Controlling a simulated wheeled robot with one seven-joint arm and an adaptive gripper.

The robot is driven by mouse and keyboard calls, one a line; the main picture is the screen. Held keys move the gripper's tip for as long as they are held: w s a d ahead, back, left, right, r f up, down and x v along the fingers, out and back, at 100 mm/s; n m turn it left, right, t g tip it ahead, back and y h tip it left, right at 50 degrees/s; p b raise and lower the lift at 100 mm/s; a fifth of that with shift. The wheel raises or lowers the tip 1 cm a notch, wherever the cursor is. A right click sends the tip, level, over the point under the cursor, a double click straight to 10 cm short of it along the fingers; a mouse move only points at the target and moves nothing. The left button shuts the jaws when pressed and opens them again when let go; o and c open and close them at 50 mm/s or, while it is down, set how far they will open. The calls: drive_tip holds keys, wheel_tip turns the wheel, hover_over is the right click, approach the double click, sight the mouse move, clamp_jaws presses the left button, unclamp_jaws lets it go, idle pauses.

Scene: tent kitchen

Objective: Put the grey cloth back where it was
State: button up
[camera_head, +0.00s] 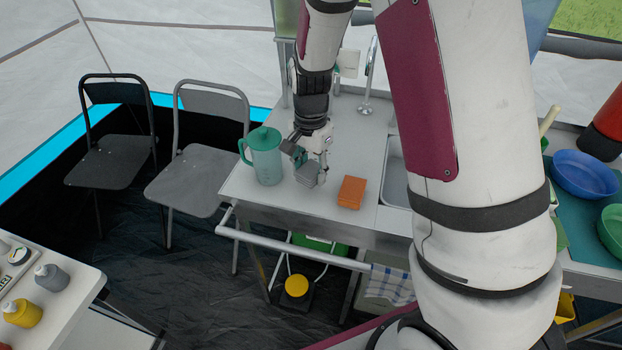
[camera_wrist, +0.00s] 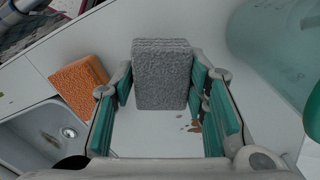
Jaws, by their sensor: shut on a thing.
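The grey cloth (camera_wrist: 162,75) looks like a thick, rough-surfaced block. It stands between the fingers of my gripper (camera_head: 309,162), which is shut on it. In the head view the grey cloth (camera_head: 307,177) shows under the fingertips, low over the left part of the white counter (camera_head: 343,130). I cannot tell whether its underside touches the counter. The wrist view shows the green finger pads on both sides of it.
A teal pitcher (camera_head: 267,157) stands close to the left of my gripper. An orange sponge (camera_head: 352,192) lies to the right, near the sink (camera_head: 396,172). Brown crumbs (camera_wrist: 193,125) lie on the counter. The counter behind my gripper has free room. A towel (camera_head: 390,284) hangs below.

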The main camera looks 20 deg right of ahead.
sight(311, 168)
drive_tip(key=shift+f, duration=1.75)
drive_tip(key=shift+f, duration=0.15)
drive_tip(key=o, duration=1.2)
wheel_tip(311, 168, up, 12)
drive_tip(key=shift+r, duration=0.1)
drive_tip(key=s+r+n+t, duration=0.2)
drive_tip(key=s+r+n, duration=0.3)
drive_tip(key=s+r, duration=0.5)
drive_tip(key=s+r+n, duration=0.1)
drive_tip(key=s+n, duration=0.1)
drive_tip(key=s, duration=0.3)
drive_tip(key=s+r+n+t, duration=0.1)
drive_tip(key=s+r+n, duration=0.1)
drive_tip(key=s, duration=0.3)
drive_tip(key=s+r+n+t, duration=0.1)
drive_tip(key=s+r+n, duration=0.1)
drive_tip(key=s, duration=0.3)
drive_tip(key=shift+d+n, duration=0.25)
drive_tip(key=shift+n, duration=0.15)
